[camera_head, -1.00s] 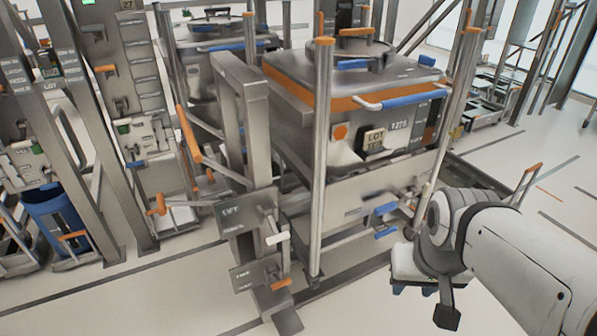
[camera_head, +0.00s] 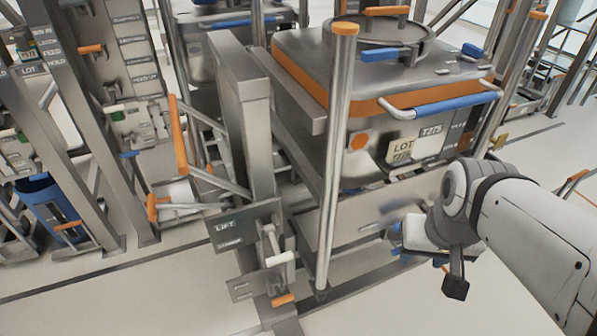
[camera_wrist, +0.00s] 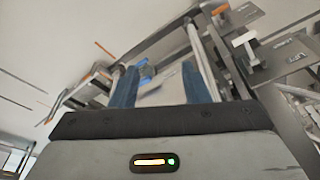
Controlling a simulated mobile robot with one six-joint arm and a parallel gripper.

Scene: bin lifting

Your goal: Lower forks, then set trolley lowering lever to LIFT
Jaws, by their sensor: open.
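The trolley has a grey upright mast (camera_head: 245,110) in the middle of the head view. A plate marked LIFT (camera_head: 235,225) is fixed low on it. A lever with a white grip (camera_head: 281,258) stands out beside this plate, above a lower plate (camera_head: 250,287). The white grip (camera_wrist: 244,40) also shows at upper right in the wrist view. My gripper (camera_wrist: 160,86) is open and empty, its two blue fingers apart. In the head view it is right of the lever, in front of the bin's lower part, partly hidden by my wrist. I cannot make out the forks.
A steel bin (camera_head: 400,110) with an orange band and blue handle stands behind a round post (camera_head: 336,160). Orange-ended handles (camera_head: 178,135) stick out left of the mast. A panel (camera_head: 125,60) with several levers and a blue container (camera_head: 50,208) are at left. Front floor is clear.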

